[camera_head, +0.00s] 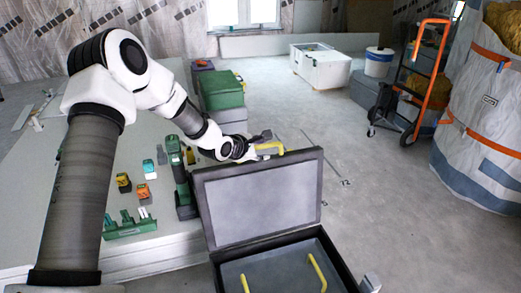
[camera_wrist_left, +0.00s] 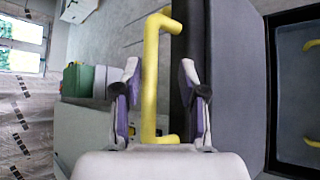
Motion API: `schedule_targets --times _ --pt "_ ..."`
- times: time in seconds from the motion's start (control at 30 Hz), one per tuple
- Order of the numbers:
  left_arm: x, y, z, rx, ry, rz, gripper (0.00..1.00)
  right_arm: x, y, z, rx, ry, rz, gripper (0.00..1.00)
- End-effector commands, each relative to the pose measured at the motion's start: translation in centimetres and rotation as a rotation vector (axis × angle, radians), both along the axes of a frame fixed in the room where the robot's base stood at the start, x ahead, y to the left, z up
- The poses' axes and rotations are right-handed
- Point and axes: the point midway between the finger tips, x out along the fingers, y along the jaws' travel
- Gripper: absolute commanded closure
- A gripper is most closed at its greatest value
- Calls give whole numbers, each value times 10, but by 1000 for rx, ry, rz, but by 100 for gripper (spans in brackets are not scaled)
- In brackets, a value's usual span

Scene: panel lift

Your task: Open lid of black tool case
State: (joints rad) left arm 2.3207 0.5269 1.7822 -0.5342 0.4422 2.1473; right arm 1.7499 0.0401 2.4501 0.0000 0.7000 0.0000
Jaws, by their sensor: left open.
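The black tool case (camera_head: 332,254) is in the lower middle of the head view. Its lid (camera_head: 262,200) stands up, with its grey inner face towards me, and the case is open. A yellow handle (camera_head: 270,147) is on the lid's outer side by its top edge; it also shows in the left wrist view (camera_wrist_left: 151,80). My left gripper (camera_head: 262,145) is open, with one finger on each side of this handle in the left wrist view. Contact with the handle cannot be told.
Inside the case, a grey tray (camera_head: 283,280) has two yellow handles. A green drill (camera_head: 181,175) stands on the pale table (camera_head: 85,190) left of the lid. An orange hand truck (camera_head: 425,75) and white sack (camera_head: 485,120) are at right. The floor between is clear.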

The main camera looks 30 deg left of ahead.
Motion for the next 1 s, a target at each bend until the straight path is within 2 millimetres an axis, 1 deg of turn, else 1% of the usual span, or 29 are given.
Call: schedule_targets --times 0.17,0.27,0.37,0.47,0.5,0.63,0.8,1.0 --pt "-1 0 0 -1 1 1 59 0 0 0 0 0 0 44" --pt "-7 2 5 -3 -1 4 59 0 0 0 0 0 0 44" --pt "-22 3 14 -6 -1 4 59 0 0 0 0 0 0 44" --pt "-43 6 29 -10 -5 7 59 0 0 0 0 0 0 44" --pt "-54 6 35 -12 -3 2 59 0 0 0 0 0 0 44" --pt "-78 9 50 -14 -3 3 59 0 0 0 0 0 0 44" --pt "-95 12 60 -6 -2 5 59 0 0 0 0 0 0 44" --pt "-101 12 63 -2 3 -1 59 0 0 0 0 0 0 44"
